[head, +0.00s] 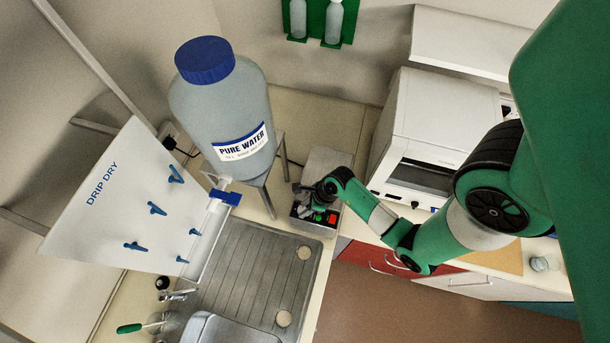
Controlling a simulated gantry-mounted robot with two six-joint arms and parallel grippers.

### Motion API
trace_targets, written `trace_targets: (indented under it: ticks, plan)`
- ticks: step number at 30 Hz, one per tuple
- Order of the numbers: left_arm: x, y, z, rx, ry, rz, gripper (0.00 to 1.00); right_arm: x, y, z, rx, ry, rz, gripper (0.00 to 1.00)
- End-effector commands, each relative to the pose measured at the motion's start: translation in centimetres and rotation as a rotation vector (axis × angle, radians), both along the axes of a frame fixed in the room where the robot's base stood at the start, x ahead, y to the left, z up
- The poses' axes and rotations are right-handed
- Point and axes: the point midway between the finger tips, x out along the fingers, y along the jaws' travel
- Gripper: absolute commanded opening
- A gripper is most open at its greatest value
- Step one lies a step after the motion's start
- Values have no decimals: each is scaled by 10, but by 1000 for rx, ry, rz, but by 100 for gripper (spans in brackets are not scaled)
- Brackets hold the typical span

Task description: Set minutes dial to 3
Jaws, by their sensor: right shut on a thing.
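A small grey device (322,162) stands on the bench, with a dark front panel that carries a green button and a red button (332,219). My right arm reaches in from the right, and my right gripper (308,192) is at the panel, above and left of the buttons. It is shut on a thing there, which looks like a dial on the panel. The gripper covers the dial, so its marks and setting cannot be read. My left gripper is not in view.
Left of the device is a large water bottle (220,105) on a metal stand (268,200). A white drip-dry board (125,205) with blue pegs and a steel drainer (255,285) lie further left. A white oven-like machine (440,115) stands close on the right.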

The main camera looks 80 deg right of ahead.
Motion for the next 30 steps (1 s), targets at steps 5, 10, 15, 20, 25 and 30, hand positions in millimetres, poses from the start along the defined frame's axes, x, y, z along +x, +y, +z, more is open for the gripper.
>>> trace_targets:
  ticks: [5, 10, 15, 20, 25, 30]
  plan:
    - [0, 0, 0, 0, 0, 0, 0, 0, 0, -1, 0, 0, -26, 0]
    - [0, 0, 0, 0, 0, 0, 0, 0, 0, -1, 1, 1, -30, 0]
    - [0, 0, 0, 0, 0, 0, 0, -1, 0, -1, 0, 2, -29, 0]
    - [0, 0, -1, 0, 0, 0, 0, -1, 0, -1, 0, 2, -29, 61]
    - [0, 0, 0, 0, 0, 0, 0, 0, 0, -1, -1, 1, -29, 70]
    - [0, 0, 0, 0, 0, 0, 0, 0, -1, -1, -3, 1, -29, 70]
